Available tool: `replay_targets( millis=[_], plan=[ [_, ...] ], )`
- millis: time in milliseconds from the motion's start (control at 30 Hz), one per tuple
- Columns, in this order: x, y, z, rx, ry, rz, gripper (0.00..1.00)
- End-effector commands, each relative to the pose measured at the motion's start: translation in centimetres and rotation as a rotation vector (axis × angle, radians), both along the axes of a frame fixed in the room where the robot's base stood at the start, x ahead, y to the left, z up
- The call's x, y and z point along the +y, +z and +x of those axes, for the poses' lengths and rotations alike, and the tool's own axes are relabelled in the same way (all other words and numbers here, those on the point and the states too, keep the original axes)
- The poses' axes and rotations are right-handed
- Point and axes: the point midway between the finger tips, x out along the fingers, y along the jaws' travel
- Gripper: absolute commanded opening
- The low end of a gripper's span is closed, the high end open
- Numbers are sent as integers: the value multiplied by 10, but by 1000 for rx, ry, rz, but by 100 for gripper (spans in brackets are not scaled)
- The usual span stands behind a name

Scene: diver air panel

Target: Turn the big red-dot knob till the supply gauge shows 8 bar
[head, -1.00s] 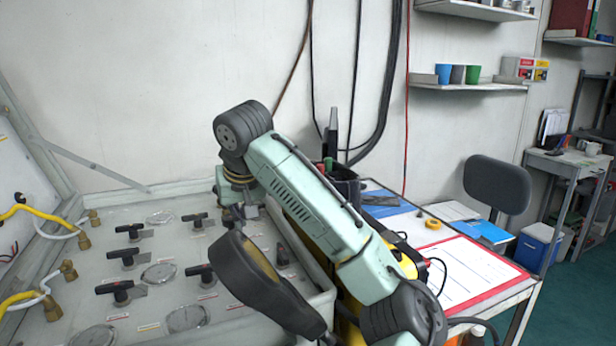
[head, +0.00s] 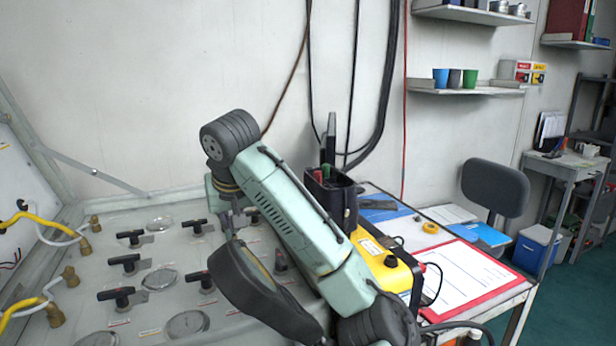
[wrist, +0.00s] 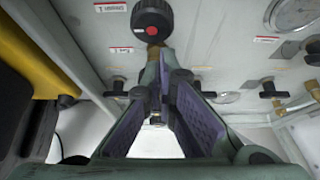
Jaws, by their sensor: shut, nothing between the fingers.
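The big black knob with a red dot (wrist: 152,20) shows at the top of the wrist view, on the grey panel beside a small label. In the head view I cannot make it out; my arm covers part of the panel. My gripper (wrist: 163,72) is shut and empty, with its purple-padded fingers just below the knob in the wrist picture. I cannot tell whether the tips touch it. A round gauge (wrist: 295,12) is partly cut off at the upper right of the wrist view. I cannot tell whether it is the supply gauge or read it.
The panel carries several black lever valves (head: 118,293) and gauges (head: 160,279). Yellow hoses (head: 22,305) lie at its left edge. To the right stand a yellow case (head: 385,262), a black tool holder (head: 335,198) and a table with a red-edged sheet (head: 470,285).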

Motion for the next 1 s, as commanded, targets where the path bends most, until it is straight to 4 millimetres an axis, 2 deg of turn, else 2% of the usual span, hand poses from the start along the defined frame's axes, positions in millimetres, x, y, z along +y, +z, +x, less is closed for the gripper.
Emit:
replay_targets(
  millis=[33, 167, 633, 900, 1000],
  plan=[
    [6, -5, -1, 7, 9, -1, 0],
    [8, -5, -1, 7, 9, -1, 0],
    [9, -6, -1, 8, 9, -1, 0],
    [7, -5, -9, 7, 10, -1, 0],
    [7, 0, -9, 6, 9, -2, 0]
  ],
)
